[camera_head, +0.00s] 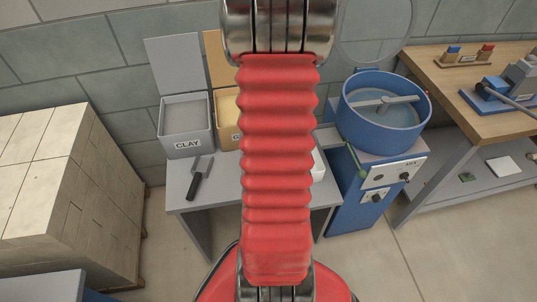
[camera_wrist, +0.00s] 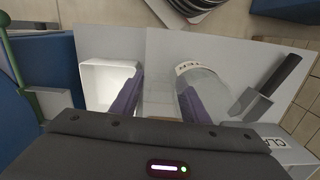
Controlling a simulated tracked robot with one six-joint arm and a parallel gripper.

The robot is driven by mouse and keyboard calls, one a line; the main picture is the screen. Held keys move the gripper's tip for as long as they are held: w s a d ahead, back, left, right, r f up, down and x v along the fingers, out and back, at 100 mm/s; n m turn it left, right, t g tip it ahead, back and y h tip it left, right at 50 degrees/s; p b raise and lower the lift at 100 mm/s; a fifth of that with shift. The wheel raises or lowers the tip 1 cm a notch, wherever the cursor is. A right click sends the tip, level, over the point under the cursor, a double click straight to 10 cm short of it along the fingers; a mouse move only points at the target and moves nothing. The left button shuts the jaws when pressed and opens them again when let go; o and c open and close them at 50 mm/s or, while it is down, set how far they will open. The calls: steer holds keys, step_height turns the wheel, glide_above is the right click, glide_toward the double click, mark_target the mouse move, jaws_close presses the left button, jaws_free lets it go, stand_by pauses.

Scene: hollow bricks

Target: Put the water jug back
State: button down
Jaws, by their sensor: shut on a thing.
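In the wrist view my gripper (camera_wrist: 160,85) has two purple fingers, with a clear water jug (camera_wrist: 208,78) at them. The jug is see-through, with a pale label that reads in part as "WATER". The right finger shows through or against the jug, so the exact contact is hard to make out. The jug is over the grey table (camera_wrist: 230,52); I cannot tell whether it touches the top. In the head view my red arm hides the gripper and the jug.
A white square tray (camera_wrist: 108,68) lies left of the fingers. A dark-handled scoop (camera_head: 198,182) lies before the CLAY bin (camera_head: 186,142); a yellow bin (camera_head: 226,108) stands beside it. A blue mixer (camera_head: 384,122) is at right, stacked bricks (camera_head: 62,190) at left.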

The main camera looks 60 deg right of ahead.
steer(key=shift+f, duration=1.05)
steer(key=shift+f, duration=0.45)
steer(key=c, duration=0.9)
jaws_free()
steer(key=shift+c, duration=0.2)
step_height(320, 180, up, 14)
steer(key=shift+w+d+f, duration=0.1)
steer(key=shift+d+f, duration=0.05)
